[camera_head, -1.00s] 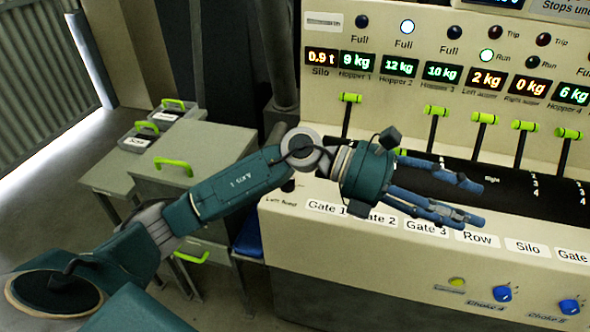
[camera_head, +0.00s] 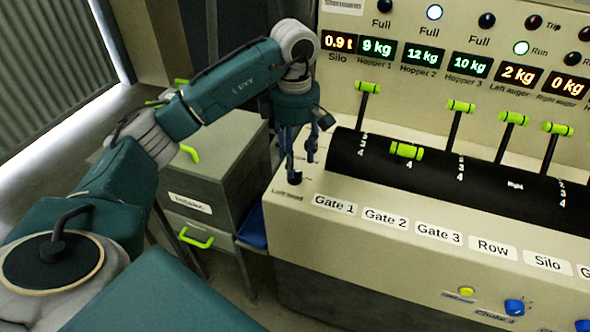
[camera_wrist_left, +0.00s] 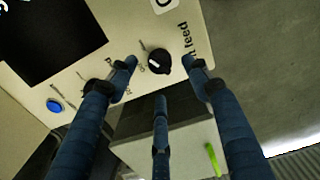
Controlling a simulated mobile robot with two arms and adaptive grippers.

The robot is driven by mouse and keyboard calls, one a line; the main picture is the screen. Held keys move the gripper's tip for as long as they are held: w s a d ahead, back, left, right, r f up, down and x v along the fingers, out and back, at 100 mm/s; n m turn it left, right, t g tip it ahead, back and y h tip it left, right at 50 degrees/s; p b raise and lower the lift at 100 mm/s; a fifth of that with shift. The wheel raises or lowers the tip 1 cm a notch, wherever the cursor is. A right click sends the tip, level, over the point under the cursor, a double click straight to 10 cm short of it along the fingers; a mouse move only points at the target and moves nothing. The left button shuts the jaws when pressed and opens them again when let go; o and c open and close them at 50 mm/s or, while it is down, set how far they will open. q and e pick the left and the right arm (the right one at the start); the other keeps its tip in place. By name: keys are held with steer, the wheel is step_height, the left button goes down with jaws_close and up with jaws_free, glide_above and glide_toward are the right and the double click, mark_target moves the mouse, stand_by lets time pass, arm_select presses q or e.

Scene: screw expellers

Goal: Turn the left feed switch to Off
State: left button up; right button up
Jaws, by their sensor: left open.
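The left feed switch (camera_wrist_left: 159,61) is a small black rotary knob with a pale pointer mark, on the cream panel. In the wrist view it sits between my open fingers, apart from them as far as I can tell. Its "feed" label is partly covered by a finger, and the small position words are too blurred to read surely. In the head view the switch (camera_head: 294,178) is at the panel's left end, just under a fingertip. My left gripper (camera_head: 302,167) points down there, open and empty. My right gripper is out of view.
Green-handled gate levers (camera_head: 367,87) rise from a black curved strip right of my gripper; one handle (camera_head: 406,150) is low. A blue knob (camera_head: 514,307) is on the front face. A grey drawer cabinet (camera_head: 212,165) stands left of the panel.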

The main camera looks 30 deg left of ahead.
mark_target(295, 176)
arm_select(q)
steer(key=shift+f+p, duration=0.3)
steer(key=shift+f, duration=2.1)
steer(key=c, duration=1.2)
